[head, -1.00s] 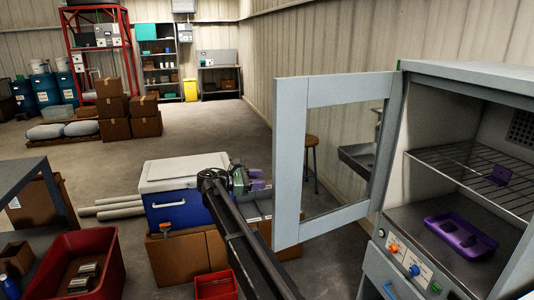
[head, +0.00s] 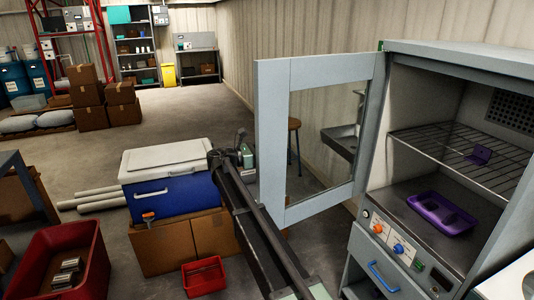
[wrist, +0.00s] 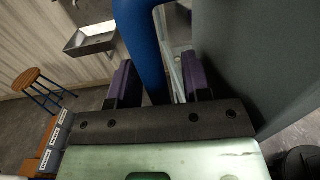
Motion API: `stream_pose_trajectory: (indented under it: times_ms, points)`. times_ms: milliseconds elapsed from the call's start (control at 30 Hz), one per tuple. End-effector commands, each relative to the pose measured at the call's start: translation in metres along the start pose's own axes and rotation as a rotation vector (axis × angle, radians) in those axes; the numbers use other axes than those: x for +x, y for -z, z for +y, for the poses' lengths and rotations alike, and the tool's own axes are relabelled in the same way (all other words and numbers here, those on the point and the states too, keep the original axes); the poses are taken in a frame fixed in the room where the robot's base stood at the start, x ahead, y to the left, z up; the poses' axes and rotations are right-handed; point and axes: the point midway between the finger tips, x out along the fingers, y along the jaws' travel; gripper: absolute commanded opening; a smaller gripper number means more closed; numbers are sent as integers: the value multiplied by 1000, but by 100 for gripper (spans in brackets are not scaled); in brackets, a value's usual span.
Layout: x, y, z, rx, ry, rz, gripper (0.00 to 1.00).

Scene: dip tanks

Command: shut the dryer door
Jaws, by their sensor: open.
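The dryer door (head: 268,140) is a grey frame around a window. It stands wide open, swung out to the left of the dryer cabinet (head: 440,62). My gripper (wrist: 160,80) is open, with two purple fingers apart in the wrist view. A blue bar (wrist: 142,45), which looks like the door handle, runs between the fingers. Whether it touches a finger I cannot tell. A grey panel (wrist: 235,60), likely the door, is close on the right. In the head view my fingers are hidden behind the door's left edge.
Inside the dryer are a wire shelf (head: 450,150) and a purple tray (head: 425,210). A blue cooler (head: 172,196) sits on cardboard boxes (head: 170,245) left of my arm. A stool (head: 293,140) and wall sink (head: 342,143) are behind the door.

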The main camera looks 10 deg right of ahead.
Motion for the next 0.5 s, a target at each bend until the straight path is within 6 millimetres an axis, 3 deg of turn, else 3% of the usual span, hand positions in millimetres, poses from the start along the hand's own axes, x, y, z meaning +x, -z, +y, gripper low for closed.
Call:
stream_pose_trajectory:
  times_ms: [300,500]
  points:
    - [7,0,0,0,-2,0,44]
    - [7,0,0,0,-1,0,14]
